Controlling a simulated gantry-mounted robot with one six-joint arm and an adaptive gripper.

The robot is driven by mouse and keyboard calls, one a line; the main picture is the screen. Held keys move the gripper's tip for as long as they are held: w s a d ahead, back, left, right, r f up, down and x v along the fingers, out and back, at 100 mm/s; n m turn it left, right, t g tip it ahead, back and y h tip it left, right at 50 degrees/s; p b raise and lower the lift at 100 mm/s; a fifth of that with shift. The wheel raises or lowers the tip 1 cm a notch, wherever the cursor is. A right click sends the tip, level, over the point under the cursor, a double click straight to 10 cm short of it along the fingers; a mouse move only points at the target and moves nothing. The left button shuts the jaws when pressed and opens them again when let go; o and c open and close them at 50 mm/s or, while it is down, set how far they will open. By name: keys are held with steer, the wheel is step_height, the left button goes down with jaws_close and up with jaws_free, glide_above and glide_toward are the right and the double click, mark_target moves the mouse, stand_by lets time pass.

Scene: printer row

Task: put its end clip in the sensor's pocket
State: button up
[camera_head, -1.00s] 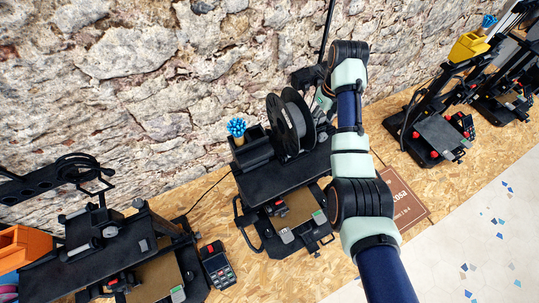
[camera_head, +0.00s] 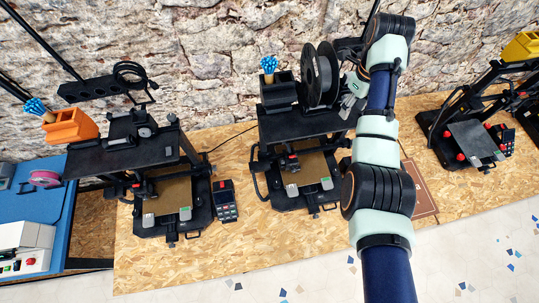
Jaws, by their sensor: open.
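A dark filament spool (camera_head: 309,78) stands upright on top of the middle printer (camera_head: 300,124). My gripper (camera_head: 348,106) is just right of the spool, above the printer's right top edge, pointing down and left. Its jaws are open, and I see nothing held between them. My own wrist and forearm cover part of it. I cannot make out the end clip or the sensor with its pocket; they are too small or hidden behind the arm.
A black bin with blue-tipped tools (camera_head: 268,64) sits left of the spool. Another printer (camera_head: 160,185) with a keypad (camera_head: 225,200) stands left, and one (camera_head: 468,142) right. A stone wall (camera_head: 210,35) rises close behind. The front of the wooden bench (camera_head: 260,245) is clear.

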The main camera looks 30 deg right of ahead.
steer(key=shift+w+a+f+n+h, duration=0.25)
steer(key=shift+w+a+f+n, duration=1.2)
steer(key=shift+a+n, duration=2.2)
steer(key=shift+w+a+f+n+h, duration=0.3)
steer(key=shift+w+a+f+n, duration=1.2)
steer(key=shift+a+n, duration=2.1)
steer(key=shift+w+a+f+n+h, duration=0.25)
steer(key=shift+w+a+f+n, duration=1.45)
steer(key=shift+a, duration=2.9)
steer(key=shift+s+n, duration=0.55)
steer(key=shift+n, duration=0.4)
